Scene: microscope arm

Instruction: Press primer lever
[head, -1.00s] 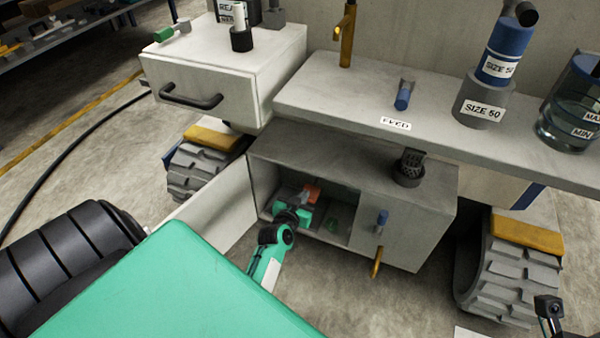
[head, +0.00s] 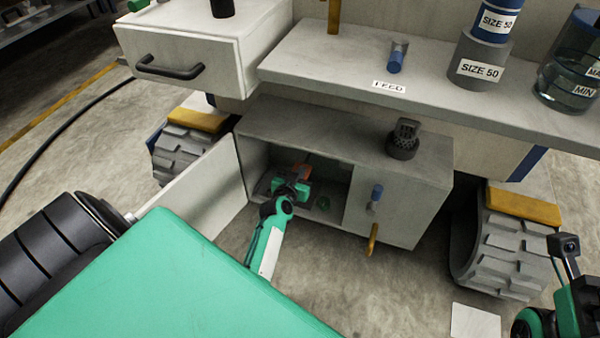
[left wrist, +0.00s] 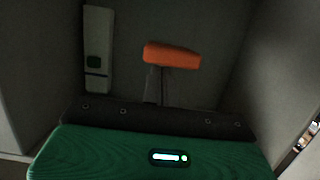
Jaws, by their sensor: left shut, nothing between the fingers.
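The orange primer lever (head: 305,170) is inside the open lower compartment, partly hidden behind my left gripper. In the left wrist view the lever's orange handle (left wrist: 172,56) shows close ahead, on a dark stem. My left gripper (head: 292,188) reaches into the compartment, just in front of and below the lever. It is shut and empty. Whether it touches the lever cannot be told. Part of my right arm shows at the right edge of the head view, but its fingers are not visible.
The compartment's opened door (head: 205,185) stands to the left of my arm. A shelf (head: 330,60) overhangs the cabinet.

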